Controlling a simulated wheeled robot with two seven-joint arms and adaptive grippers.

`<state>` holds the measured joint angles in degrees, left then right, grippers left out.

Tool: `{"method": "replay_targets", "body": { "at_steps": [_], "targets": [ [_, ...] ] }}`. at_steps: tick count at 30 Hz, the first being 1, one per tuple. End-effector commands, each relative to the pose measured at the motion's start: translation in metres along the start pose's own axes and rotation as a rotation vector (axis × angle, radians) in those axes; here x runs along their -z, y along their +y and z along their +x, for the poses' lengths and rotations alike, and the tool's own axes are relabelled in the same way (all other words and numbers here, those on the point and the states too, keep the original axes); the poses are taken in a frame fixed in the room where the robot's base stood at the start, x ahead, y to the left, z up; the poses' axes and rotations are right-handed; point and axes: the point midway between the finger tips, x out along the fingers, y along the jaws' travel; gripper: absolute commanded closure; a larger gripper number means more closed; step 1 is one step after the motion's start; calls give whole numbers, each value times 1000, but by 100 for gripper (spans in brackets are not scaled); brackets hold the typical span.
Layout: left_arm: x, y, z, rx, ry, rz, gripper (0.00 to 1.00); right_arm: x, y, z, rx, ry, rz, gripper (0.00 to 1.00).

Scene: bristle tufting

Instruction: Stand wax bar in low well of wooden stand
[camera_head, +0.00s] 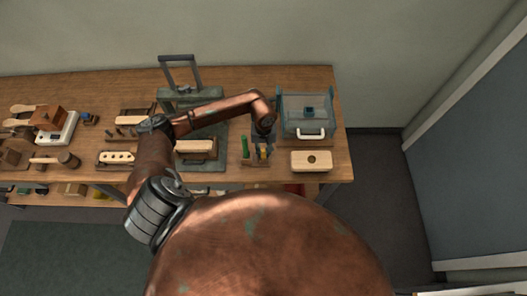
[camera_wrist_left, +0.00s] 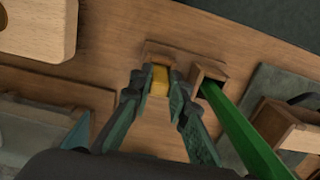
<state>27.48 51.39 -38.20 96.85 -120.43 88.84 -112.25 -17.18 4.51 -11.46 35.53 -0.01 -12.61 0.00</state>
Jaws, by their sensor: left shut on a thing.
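The yellow wax bar (camera_wrist_left: 159,80) is between the fingertips of my left gripper (camera_wrist_left: 158,92), which is shut on it in the left wrist view. In the head view the bar (camera_head: 263,152) shows small below the gripper (camera_head: 263,143). The wooden stand (camera_head: 254,161) is on the bench. In the wrist view, a block of the stand (camera_wrist_left: 174,53) is right by the bar, and the bar looks upright at its well. The fingers hide the bar's lower end, so I cannot tell how deep it sits. My right gripper is not in view.
A green rod (camera_wrist_left: 238,127) leans out of the stand's other well, close beside the right finger. A pale wooden block with a hole (camera_head: 312,161) lies right of the stand. A clear box with a white handle (camera_head: 306,112) stands behind. A green-grey mat (camera_head: 216,160) lies left.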

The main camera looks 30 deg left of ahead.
Motion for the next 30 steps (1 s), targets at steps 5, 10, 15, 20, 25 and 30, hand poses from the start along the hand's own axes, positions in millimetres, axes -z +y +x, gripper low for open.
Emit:
{"method": "replay_targets", "body": {
  "at_steps": [5, 10, 15, 20, 25, 30],
  "targets": [
    [0, 0, 2, 0, 0, 0, 100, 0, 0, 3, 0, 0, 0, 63],
    [0, 0, 4, 0, 0, 0, 100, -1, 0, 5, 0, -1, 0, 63],
    [0, 0, 6, 0, 0, 0, 100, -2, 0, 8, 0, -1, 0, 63],
    [0, 0, 6, 0, 0, 0, 79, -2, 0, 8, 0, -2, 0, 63],
    [0, 0, 6, 0, 0, 0, 67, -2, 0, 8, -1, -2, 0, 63],
    [0, 0, 6, 0, 0, 0, 64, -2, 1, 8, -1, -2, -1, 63]
  ]
}}
